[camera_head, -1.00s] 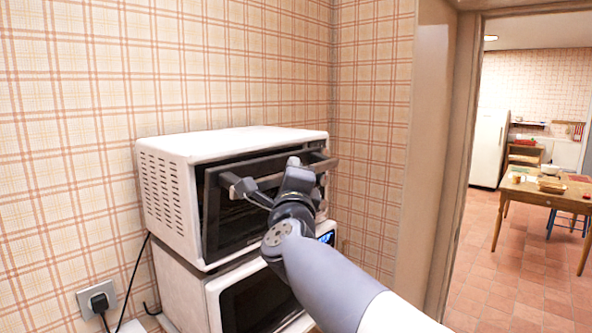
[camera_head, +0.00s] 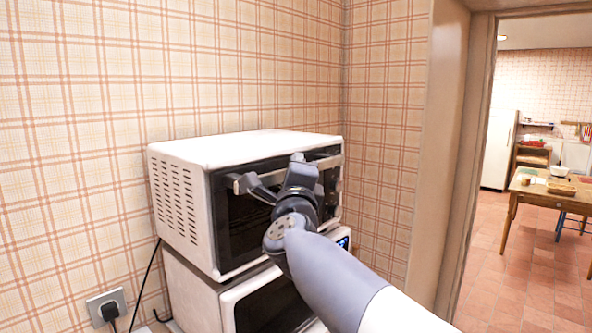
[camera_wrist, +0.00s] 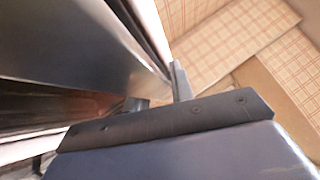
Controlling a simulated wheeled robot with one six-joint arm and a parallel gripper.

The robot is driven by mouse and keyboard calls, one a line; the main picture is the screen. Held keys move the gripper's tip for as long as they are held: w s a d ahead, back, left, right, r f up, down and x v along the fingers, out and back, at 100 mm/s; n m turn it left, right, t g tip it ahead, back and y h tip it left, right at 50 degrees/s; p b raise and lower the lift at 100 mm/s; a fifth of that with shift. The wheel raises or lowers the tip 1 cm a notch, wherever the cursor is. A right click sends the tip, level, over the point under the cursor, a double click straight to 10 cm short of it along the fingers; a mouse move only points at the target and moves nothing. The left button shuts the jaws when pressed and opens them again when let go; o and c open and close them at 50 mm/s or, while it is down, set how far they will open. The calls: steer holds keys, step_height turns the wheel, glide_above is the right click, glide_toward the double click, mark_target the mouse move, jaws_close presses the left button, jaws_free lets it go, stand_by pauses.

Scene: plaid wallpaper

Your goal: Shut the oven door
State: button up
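The oven (camera_head: 245,146) is a white countertop unit with a dark glass front, on top of another white appliance. Its dark door (camera_head: 235,225) stands upright at the front, close to the body; I cannot tell whether a small gap is left. The light handle bar (camera_head: 328,162) runs along the door's top. My gripper (camera_head: 280,185) is at the upper middle of the door, at the handle, and covers part of both. In the wrist view the gripper's dark edge (camera_wrist: 165,122) lies close beside a smooth metal surface (camera_wrist: 70,45).
The lower white appliance (camera_head: 200,295) has a dark front window. A plug and socket (camera_head: 106,308) with a black cable are at lower left. Plaid walls stand behind and to the right. A doorway at right opens on a room with a wooden table (camera_head: 545,196).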

steer(key=o, duration=0.4)
steer(key=shift+f, duration=0.1)
steer(key=a+b+v, duration=0.1)
steer(key=b+v, duration=0.2)
steer(key=v, duration=0.7)
steer(key=shift+s+d, duration=0.4)
steer(key=shift+d, duration=0.1)
steer(key=d+p+x, duration=0.1)
steer(key=p+x, duration=0.2)
steer(key=x, duration=0.7)
steer(key=shift+w+a, duration=0.45)
steer(key=shift+a, duration=0.1)
steer(key=shift+s, duration=0.1)
